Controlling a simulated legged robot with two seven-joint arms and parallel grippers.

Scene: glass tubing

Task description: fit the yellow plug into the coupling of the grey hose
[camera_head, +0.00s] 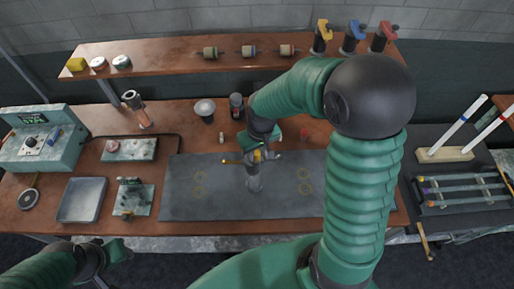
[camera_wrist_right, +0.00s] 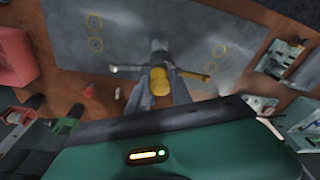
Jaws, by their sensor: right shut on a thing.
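My right gripper (camera_head: 260,152) is over the grey mat (camera_head: 205,205) in the middle of the bench, shut on the yellow plug (camera_wrist_right: 159,82). In the right wrist view the plug sits between the fingers. An upright grey piece (camera_head: 254,182), which looks like the hose coupling, stands right at the fingertips and also shows beyond the plug in the wrist view (camera_wrist_right: 158,46). A thin lever sticks out on each side there. I cannot tell whether the plug is in the coupling. My left gripper (camera_head: 115,251) is low at the left, away from the bench middle; its jaws are unclear.
A shelf (camera_head: 165,51) with several fittings runs along the back. A grey tray (camera_head: 82,200) and a teal instrument box (camera_head: 42,140) are at the left. A dark rack (camera_head: 465,190) with tubes is at the right. The mat on both sides of the gripper is clear.

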